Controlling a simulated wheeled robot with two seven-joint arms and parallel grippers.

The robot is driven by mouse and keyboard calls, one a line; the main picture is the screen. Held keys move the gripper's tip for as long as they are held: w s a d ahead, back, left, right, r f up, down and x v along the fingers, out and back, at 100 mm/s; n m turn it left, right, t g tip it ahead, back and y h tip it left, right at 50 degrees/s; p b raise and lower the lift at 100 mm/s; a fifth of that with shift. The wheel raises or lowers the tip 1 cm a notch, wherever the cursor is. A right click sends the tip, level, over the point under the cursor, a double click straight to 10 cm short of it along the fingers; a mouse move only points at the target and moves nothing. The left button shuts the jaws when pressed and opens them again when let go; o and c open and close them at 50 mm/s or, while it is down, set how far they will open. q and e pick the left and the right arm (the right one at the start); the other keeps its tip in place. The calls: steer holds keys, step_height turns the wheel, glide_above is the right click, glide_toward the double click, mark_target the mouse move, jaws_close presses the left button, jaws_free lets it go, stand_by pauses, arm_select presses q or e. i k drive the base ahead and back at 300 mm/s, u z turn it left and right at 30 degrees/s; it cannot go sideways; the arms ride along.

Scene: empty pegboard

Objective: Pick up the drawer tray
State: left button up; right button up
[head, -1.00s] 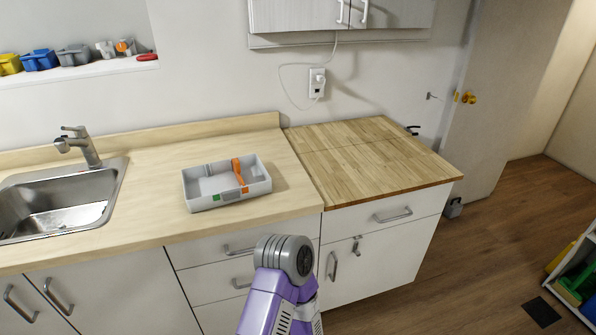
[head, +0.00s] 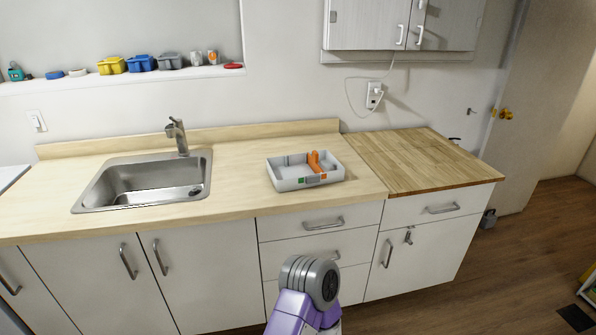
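The drawer tray (head: 290,183) is a light grey open box on the wooden counter, right of the sink. A purple and grey part of my arm shows at the bottom middle, in front of the drawers and well below the tray. Neither gripper is in view, and nothing of mine touches the tray.
A steel sink (head: 140,183) with a faucet (head: 177,135) is left of the tray. A butcher-block counter (head: 420,160) adjoins on the right. A wall cabinet (head: 385,25) hangs above. Counter around the tray is clear. Handled drawers (head: 285,227) are below.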

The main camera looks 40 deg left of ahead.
mark_target(289, 173)
steer(key=u, duration=1.35)
steer(key=i, duration=0.5)
steer(key=k, duration=0.6)
steer(key=z, duration=0.6)
steer(key=i, duration=1.5)
steer(key=u, duration=0.55)
